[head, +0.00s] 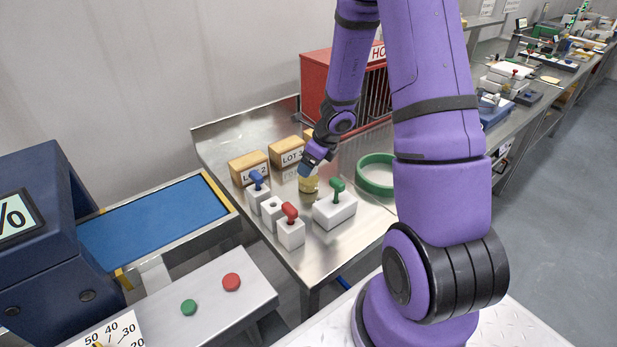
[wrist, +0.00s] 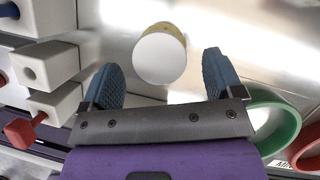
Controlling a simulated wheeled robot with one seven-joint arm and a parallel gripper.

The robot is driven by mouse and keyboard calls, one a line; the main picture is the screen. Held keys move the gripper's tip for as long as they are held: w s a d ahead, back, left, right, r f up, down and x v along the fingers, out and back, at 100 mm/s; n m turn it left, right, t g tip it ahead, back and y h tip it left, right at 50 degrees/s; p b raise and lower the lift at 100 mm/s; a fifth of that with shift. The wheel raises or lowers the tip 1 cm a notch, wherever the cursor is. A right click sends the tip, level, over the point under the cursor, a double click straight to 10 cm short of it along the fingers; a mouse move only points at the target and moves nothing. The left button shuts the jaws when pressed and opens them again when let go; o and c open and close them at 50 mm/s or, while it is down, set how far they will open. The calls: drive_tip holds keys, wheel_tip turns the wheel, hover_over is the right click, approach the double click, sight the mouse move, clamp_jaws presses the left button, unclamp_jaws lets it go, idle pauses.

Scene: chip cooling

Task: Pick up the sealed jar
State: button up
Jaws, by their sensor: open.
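The sealed jar is a small yellowish jar (head: 308,184) standing upright on the steel table in the head view. In the wrist view its round white lid (wrist: 160,59) faces the camera, with a yellow edge showing behind it. My gripper (head: 315,164) is directly above the jar in the head view and hides its top. In the wrist view my gripper (wrist: 160,72) is open, with one blue finger on each side of the lid and gaps on both sides. Nothing is held. I cannot tell how far down the jar the fingertips reach.
White blocks with blue (head: 257,180), red (head: 290,214) and green (head: 338,190) handles stand close around the jar. Wooden LOT boxes (head: 249,168) stand behind. A green ring (head: 376,188) lies to the right, and a red cabinet (head: 316,78) stands at the back.

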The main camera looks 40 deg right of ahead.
drive_tip(key=shift+x, duration=1.35)
drive_tip(key=shift+c, duration=0.2)
drive_tip(key=c, duration=1)
drive_tip(key=shift+c, duration=0.2)
